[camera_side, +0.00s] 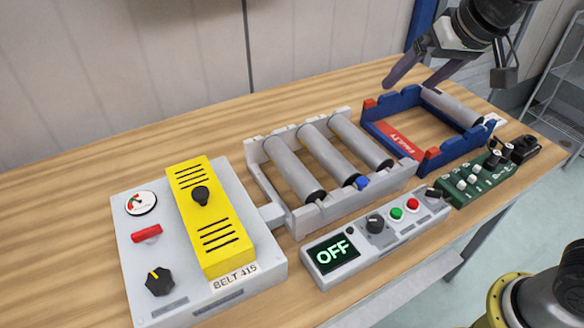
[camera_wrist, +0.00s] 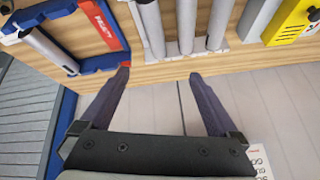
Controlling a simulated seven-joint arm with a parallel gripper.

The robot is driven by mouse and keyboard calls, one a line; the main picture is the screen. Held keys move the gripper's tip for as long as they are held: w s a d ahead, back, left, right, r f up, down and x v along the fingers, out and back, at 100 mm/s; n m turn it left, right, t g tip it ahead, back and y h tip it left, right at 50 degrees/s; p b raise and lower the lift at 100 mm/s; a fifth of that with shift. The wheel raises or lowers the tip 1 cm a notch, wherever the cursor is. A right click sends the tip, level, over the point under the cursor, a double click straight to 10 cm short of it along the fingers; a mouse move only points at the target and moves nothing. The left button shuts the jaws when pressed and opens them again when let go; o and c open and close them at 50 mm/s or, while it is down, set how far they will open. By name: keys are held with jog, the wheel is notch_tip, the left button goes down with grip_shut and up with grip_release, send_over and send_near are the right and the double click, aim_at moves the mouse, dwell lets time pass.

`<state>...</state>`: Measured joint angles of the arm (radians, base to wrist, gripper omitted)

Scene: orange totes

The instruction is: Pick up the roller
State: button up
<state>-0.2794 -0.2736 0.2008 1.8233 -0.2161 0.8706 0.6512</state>
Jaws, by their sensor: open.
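Several grey rollers are in view. A grey rack holds three: a left roller (camera_side: 293,167), a middle roller (camera_side: 330,152) with a blue piece near its front end, and a right roller (camera_side: 361,142). Another roller (camera_side: 452,107) lies in a blue and red frame (camera_side: 390,104) with a red label that seems to read "FAULTY"; it also shows at the upper left of the wrist view (camera_wrist: 48,48). My gripper (camera_side: 408,86) is open and empty, above and behind the blue frame. In the wrist view its fingers (camera_wrist: 160,75) are apart with no roller between them.
A grey box with a yellow cover (camera_side: 213,220), labelled "BELT 415", stands left of the grey rack (camera_side: 352,210). A panel reading "OFF" (camera_side: 333,254) and a green board (camera_side: 486,172) line the front. The wooden table (camera_side: 60,215) is clear at left; a wall stands behind.

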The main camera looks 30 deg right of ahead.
jog(key=w+a+f+n, duration=0.1)
jog(key=w+a+f, duration=0.3)
jog(key=w+a, duration=0.3)
jog(key=n+g, duration=0.2)
send_near(294, 164)
jog(key=x, duration=0.6)
jog(key=shift+s+d+f, duration=0.1)
jog(key=shift+s+d, duration=0.2)
jog(key=shift+s, duration=0.05)
jog(key=shift+w+a+x, duration=0.15)
jog(key=shift+x, duration=1.3)
jog(key=shift+w+a+x, duration=0.1)
jog(key=shift+x, duration=1.3)
grip_shut()
jog(key=shift+w+r, duration=0.1)
jog(key=shift+r, duration=0.15)
